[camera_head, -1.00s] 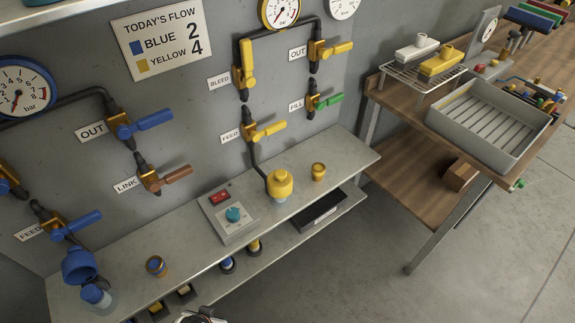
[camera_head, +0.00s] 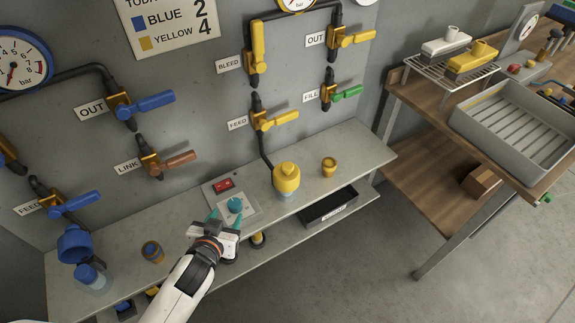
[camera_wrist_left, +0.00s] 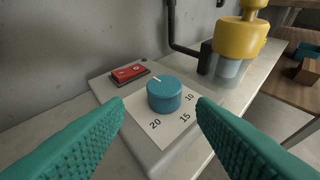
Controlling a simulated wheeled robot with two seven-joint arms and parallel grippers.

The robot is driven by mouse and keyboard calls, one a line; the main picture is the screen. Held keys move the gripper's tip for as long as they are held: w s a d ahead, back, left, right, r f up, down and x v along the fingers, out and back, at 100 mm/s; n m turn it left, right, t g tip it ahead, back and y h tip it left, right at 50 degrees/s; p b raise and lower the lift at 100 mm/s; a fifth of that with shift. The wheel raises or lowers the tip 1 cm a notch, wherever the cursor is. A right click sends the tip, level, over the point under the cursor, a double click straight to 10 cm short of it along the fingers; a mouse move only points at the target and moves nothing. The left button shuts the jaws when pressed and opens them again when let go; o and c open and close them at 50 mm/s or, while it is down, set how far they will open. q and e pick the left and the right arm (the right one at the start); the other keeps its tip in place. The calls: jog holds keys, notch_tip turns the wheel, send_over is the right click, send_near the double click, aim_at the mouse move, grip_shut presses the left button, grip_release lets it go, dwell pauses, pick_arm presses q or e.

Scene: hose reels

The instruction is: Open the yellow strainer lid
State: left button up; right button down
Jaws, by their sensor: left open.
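The yellow strainer (camera_head: 288,190) stands on the grey shelf with its yellow lid (camera_head: 287,172) seated on top of a clear bowl. In the left wrist view the yellow lid (camera_wrist_left: 240,37) is at the upper right, with the clear bowl (camera_wrist_left: 230,67) under it. My left gripper (camera_head: 225,216) is open and empty, left of the strainer and apart from it. Its teal fingers point at a control box with a teal knob (camera_wrist_left: 164,93), which shows between them. My right gripper is in neither view.
The control box also has a red switch (camera_head: 223,185). A small yellow fitting (camera_head: 329,167) stands right of the strainer. Valve handles, including the yellow feed handle (camera_head: 278,120), project from the wall above. A blue strainer (camera_head: 75,243) is at the left.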

aim_at(285, 168)
pick_arm(q)
jog(key=w+d+r+m+t+h, duration=0.1)
jog(key=w+d, duration=0.1)
jog(key=w+d+r+t+h, duration=0.1)
jog(key=r+h, duration=0.1)
jog(key=shift+w+d+m+t, duration=0.3)
jog(key=shift+w+d+m, duration=0.05)
jog(key=shift+m, duration=0.05)
jog(key=w+d+m+h, duration=0.1)
jog(key=w+d, duration=0.2)
jog(key=w+d+r+m+h, duration=0.1)
jog(key=w+d+h, duration=0.1)
jog(key=w+d, duration=0.2)
jog(key=w+d+r+m+h, duration=0.1)
jog(key=w+d+h, duration=0.1)
jog(key=w+d, duration=0.1)
jog(key=shift+w+d+r, duration=0.1)
jog(key=shift+w+d, duration=0.1)
jog(key=shift+d, duration=0.1)
grip_shut()
